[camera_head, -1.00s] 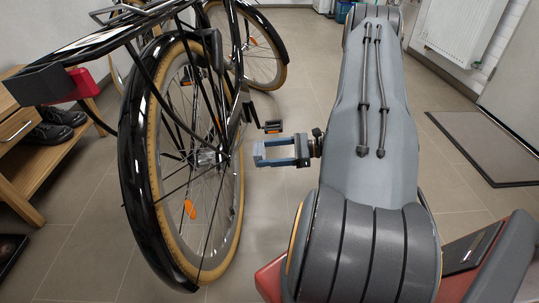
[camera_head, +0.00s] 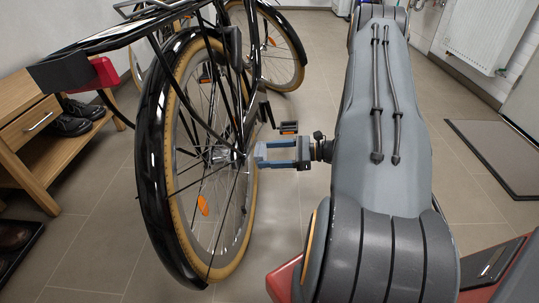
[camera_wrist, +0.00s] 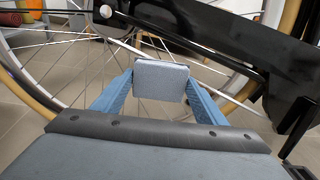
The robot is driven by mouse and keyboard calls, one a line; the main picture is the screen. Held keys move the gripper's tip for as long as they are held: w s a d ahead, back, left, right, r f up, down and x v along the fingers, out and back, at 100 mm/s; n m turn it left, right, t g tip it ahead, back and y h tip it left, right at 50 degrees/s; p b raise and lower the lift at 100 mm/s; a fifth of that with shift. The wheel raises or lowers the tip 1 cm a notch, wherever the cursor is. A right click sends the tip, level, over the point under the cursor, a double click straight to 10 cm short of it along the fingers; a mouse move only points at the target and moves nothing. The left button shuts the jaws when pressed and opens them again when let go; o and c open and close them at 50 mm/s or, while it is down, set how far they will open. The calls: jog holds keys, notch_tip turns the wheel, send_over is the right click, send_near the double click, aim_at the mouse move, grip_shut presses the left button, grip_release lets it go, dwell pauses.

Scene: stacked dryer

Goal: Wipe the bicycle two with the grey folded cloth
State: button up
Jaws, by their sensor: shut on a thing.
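The near black bicycle (camera_head: 153,140) stands at the left of the head view, with a rear wheel, tan tyre and black mudguard. Its spokes and dark chain cover (camera_wrist: 215,45) fill the wrist view. My gripper (camera_head: 262,155) is at the right side of this wheel, near the hub, and points left at it. In the wrist view the grey folded cloth (camera_wrist: 161,80) sits between the tips of my blue fingers, which are shut on it. The cloth faces the spokes. I cannot tell whether it touches the bicycle.
Another bicycle wheel (camera_head: 301,60) stands behind. A wooden bench (camera_head: 50,165) with black shoes (camera_head: 68,118) is at the left, and a dark shoe tray (camera_head: 22,250) lies below it. A dark floor mat (camera_head: 500,150) and a white radiator (camera_head: 487,32) are at the right. The floor between is clear.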

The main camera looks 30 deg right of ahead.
jog(key=shift+w+a+f, duration=0.1)
jog(key=shift+w+a, duration=0.3)
jog(key=shift+a, duration=0.15)
dwell(0.4)
jog(key=shift+d, duration=0.1)
jog(key=shift+w+d+f+b, duration=0.25)
jog(key=shift+w+d+b, duration=0.2)
jog(key=shift+w+d, duration=0.2)
jog(key=shift+w+d+f+b, duration=0.2)
jog(key=shift+w+d+b, duration=0.25)
jog(key=shift+w+d, duration=0.15)
jog(key=w+d+f+b, duration=0.2)
jog(key=w+d+b, duration=0.4)
jog(key=w, duration=0.2)
jog(key=shift+w+f, duration=0.25)
jog(key=shift+f, duration=0.05)
dwell(0.4)
jog(key=shift+s+a+r+p, duration=0.25)
jog(key=shift+s+a+p, duration=0.35)
jog(key=shift+s+p, duration=0.3)
jog(key=shift+s+a+r+p, duration=0.25)
jog(key=shift+s+a+p, duration=0.35)
jog(key=shift+p, duration=0.45)
